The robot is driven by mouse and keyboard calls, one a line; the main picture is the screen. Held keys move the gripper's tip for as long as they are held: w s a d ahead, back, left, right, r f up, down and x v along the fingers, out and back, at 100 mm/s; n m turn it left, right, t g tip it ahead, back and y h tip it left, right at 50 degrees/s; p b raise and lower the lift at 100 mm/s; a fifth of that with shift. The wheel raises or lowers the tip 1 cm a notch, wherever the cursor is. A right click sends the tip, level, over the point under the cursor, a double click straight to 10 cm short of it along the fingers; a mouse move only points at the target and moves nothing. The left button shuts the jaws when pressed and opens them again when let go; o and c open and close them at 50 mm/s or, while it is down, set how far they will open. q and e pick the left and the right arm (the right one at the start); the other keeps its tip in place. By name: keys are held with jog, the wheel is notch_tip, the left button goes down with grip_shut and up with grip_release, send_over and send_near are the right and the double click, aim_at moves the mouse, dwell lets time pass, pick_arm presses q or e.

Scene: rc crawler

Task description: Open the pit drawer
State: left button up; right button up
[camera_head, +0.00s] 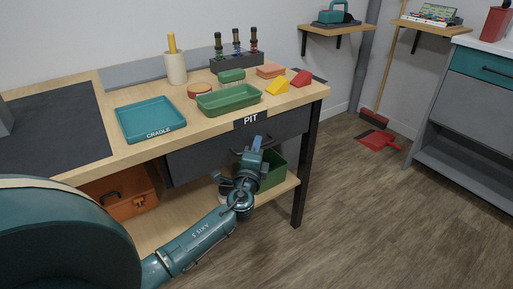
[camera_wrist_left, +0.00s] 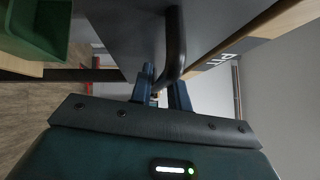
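The pit drawer (camera_head: 215,153) is a dark grey front under the workbench top, below the black PIT label (camera_head: 251,119). Its front sits beneath the bench edge, and no opened inside shows. Its dark curved handle (camera_wrist_left: 175,42) shows in the left wrist view. My left gripper (camera_head: 256,146) is at the handle in the head view. In the left wrist view, the two narrow blue-grey fingers of this gripper (camera_wrist_left: 162,88) stand on either side of the handle's bar, close against it, and look shut on it. My right gripper is not in view.
On the bench (camera_head: 142,152) are a teal CRADLE tray (camera_head: 146,122), a green tray (camera_head: 229,100) and yellow and red wedges. An orange case (camera_head: 118,194) and a green bin (camera_head: 275,172) stand on the lower shelf.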

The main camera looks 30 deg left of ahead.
pick_arm(q)
grip_shut()
jog(key=shift+d, duration=0.1)
